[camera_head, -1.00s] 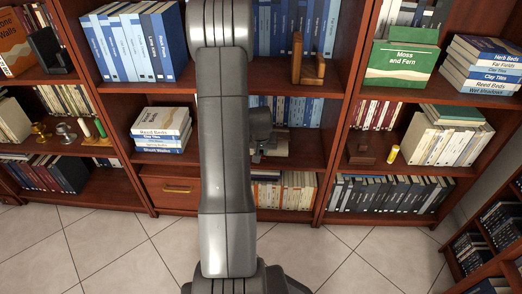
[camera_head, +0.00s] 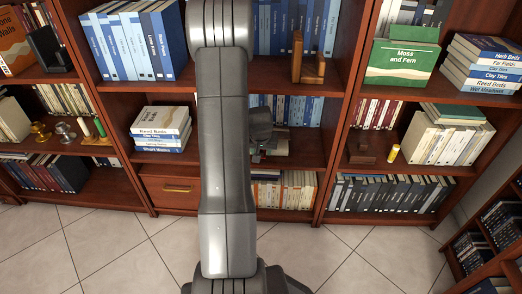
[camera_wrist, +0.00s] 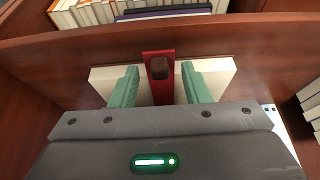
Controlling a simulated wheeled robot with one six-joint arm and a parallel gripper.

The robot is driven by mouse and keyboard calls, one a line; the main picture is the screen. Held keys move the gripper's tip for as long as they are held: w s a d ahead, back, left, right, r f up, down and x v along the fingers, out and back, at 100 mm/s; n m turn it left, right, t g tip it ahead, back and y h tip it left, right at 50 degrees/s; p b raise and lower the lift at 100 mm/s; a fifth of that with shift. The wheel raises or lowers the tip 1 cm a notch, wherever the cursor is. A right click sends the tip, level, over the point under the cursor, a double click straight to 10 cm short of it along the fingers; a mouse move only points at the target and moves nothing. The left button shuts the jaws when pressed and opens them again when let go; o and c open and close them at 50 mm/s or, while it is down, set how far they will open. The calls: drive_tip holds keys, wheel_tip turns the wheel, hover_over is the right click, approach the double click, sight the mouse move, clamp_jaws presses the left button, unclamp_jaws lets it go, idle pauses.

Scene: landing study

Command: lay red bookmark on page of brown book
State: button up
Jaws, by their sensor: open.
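In the wrist view my gripper (camera_wrist: 160,66) is open, with its two green fingers apart. A red bookmark (camera_wrist: 158,97) with a dark brown block-like part on it (camera_wrist: 160,69) shows between the fingers, with a gap on each side. Under or behind it are cream book pages (camera_wrist: 218,78), spreading to both sides. I cannot make out a brown cover. The grey gripper body hides the near part of the book and the bookmark's lower end. In the head view my arm covers most of this shelf spot, and the bookmark cannot be made out.
A wooden shelf edge (camera_wrist: 90,40) runs across just beyond the pages. Books stand on the shelf beyond it. In the head view, a stack of books (camera_head: 160,130) lies left of my arm, above a drawer (camera_head: 175,190). A yellow cylinder (camera_head: 393,153) stands to the right.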

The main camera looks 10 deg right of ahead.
drive_tip(key=p+v, duration=0.4)
drive_tip(key=v, duration=0.9)
drive_tip(key=shift+r, duration=0.35)
drive_tip(key=shift+s, duration=0.1)
drive_tip(key=b+x, duration=0.4)
drive_tip(key=x, duration=1)
drive_tip(key=shift+r, duration=0.3)
drive_tip(key=shift+s, duration=0.1)
